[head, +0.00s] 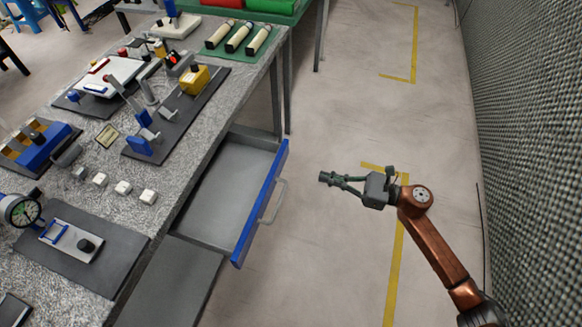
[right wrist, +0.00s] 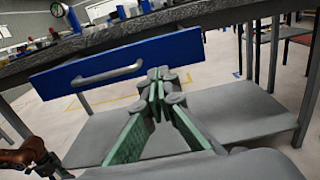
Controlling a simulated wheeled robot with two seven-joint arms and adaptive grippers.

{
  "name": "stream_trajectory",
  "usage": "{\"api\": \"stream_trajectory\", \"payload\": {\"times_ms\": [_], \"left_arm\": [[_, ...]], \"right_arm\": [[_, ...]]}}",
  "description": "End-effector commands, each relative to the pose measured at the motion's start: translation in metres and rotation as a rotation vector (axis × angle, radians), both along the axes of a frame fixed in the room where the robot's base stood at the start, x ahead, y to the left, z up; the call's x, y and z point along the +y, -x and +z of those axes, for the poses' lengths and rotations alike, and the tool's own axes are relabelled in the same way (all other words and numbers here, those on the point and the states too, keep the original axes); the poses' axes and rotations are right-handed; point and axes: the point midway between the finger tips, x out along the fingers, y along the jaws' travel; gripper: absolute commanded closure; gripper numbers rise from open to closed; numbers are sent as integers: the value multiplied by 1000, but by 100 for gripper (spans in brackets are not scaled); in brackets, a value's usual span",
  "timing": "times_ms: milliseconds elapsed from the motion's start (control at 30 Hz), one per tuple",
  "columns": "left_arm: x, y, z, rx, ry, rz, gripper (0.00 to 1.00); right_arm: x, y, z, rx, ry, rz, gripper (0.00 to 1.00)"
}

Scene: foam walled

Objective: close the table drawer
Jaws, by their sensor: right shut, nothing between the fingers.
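The table drawer (head: 221,193) is pulled well out from under the worktable (head: 187,158). It is grey inside and looks empty. Its blue front (head: 262,205) carries a grey bar handle (head: 274,201). My right gripper (head: 326,178) is to the right of the drawer front, apart from it, with its fingers shut and empty. In the right wrist view the blue front (right wrist: 125,68) and its handle (right wrist: 108,73) lie beyond and to the left of the shut fingertips (right wrist: 160,75). My left gripper is not in the head view.
The tabletop holds a blue tool block (head: 42,146), a yellow box (head: 195,80), several white cubes and a grey mat (head: 85,247). A lower shelf (head: 170,285) shows below the drawer. A textured wall (head: 530,150) stands at the right. The floor between is clear.

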Motion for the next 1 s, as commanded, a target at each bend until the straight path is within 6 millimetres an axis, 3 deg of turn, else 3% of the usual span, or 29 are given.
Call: {"api": "stream_trajectory", "payload": {"times_ms": [300, 500, 700, 1000], "left_arm": [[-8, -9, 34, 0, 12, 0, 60], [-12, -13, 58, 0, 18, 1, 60], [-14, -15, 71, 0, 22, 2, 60], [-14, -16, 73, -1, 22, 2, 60]], "right_arm": [[63, -21, -2, 2, -2, 0, 100], [93, -31, -3, 4, -2, -1, 100], [107, -36, -2, 4, -2, -3, 100], [108, -36, -1, 4, -2, -4, 100]]}}
